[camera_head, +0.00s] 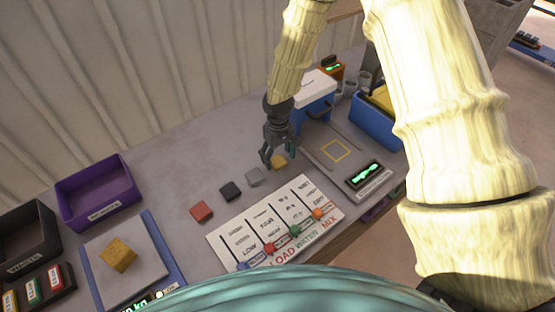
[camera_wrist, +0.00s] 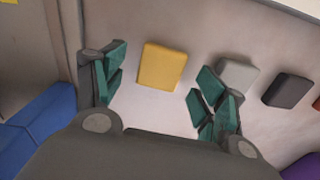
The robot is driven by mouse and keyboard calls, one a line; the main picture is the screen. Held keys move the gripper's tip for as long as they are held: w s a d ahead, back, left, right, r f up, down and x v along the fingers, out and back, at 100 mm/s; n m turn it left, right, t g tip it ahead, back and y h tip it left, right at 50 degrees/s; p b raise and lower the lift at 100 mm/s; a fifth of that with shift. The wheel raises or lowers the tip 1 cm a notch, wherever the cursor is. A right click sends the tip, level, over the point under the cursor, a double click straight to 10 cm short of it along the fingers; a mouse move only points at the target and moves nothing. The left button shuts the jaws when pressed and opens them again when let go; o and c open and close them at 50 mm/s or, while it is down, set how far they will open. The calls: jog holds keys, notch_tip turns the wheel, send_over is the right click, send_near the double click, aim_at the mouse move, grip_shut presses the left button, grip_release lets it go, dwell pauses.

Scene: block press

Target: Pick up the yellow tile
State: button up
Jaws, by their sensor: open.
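The yellow tile (camera_wrist: 162,66) lies flat on the table, at the right end of a row of tiles in the head view. In that view it is partly visible (camera_head: 279,162) beside my fingertips. My gripper (camera_wrist: 157,97) is open and empty above the table. In the wrist view the tile shows between the two teal-padded fingers, a little beyond their tips. Whether the fingers touch the tile cannot be told, but a gap shows on both sides.
A grey tile (camera_wrist: 237,76) lies close beside the right finger, then a black tile (camera_wrist: 288,90). A red tile (camera_head: 201,212) is farther left. A labelled white panel (camera_head: 240,237) with coloured knobs lies in front. A blue-and-white machine (camera_head: 316,91) stands just behind my gripper.

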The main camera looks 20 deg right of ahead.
jog(key=shift+f, duration=0.8)
jog(key=c, duration=1.1)
jog(key=shift+r, duration=0.15)
